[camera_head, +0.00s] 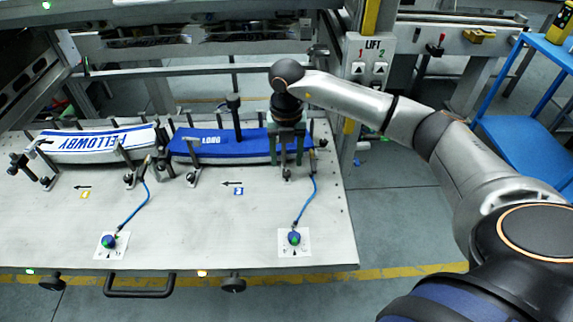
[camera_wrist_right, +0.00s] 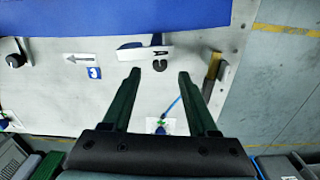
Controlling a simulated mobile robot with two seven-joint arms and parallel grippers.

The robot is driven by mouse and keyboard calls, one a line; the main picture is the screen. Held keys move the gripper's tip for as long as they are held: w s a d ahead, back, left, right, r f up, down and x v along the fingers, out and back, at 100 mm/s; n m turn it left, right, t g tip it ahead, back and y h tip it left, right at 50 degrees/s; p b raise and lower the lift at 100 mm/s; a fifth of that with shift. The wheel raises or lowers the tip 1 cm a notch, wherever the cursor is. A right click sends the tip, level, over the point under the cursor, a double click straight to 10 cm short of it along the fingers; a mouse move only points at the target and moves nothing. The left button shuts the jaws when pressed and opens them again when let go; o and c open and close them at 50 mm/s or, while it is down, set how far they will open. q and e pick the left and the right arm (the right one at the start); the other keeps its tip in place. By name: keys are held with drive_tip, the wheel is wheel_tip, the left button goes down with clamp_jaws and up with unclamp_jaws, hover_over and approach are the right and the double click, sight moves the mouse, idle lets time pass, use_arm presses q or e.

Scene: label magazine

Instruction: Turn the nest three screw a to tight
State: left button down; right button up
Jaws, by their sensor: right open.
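Nest three, marked by a blue 3 label (camera_head: 238,191), holds a blue label stack (camera_head: 222,147) with white lettering. Small dark posts and clamps with screws stand along its front edge, one at its left (camera_head: 193,176). My right gripper (camera_head: 287,158) points down at the right end of this stack. In the right wrist view my right gripper (camera_wrist_right: 158,82) is open, its two dark green fingers apart and nothing between the tips. A small dark screw head (camera_wrist_right: 160,65) lies just beyond the tips, beside a pale bar (camera_wrist_right: 146,53). I cannot tell which screw is a. My left gripper is not in view.
A white label stack (camera_head: 95,144) sits in the nest to the left. Blue hoses run to round knobs on white plates, left (camera_head: 109,242) and right (camera_head: 294,238). A black handle (camera_head: 139,286) is on the front edge. The front of the plate is mostly clear.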

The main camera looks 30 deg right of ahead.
sight(287, 172)
wheel_tip(287, 172, up, 9)
drive_tip(key=shift+f, duration=0.15)
idle(0.6)
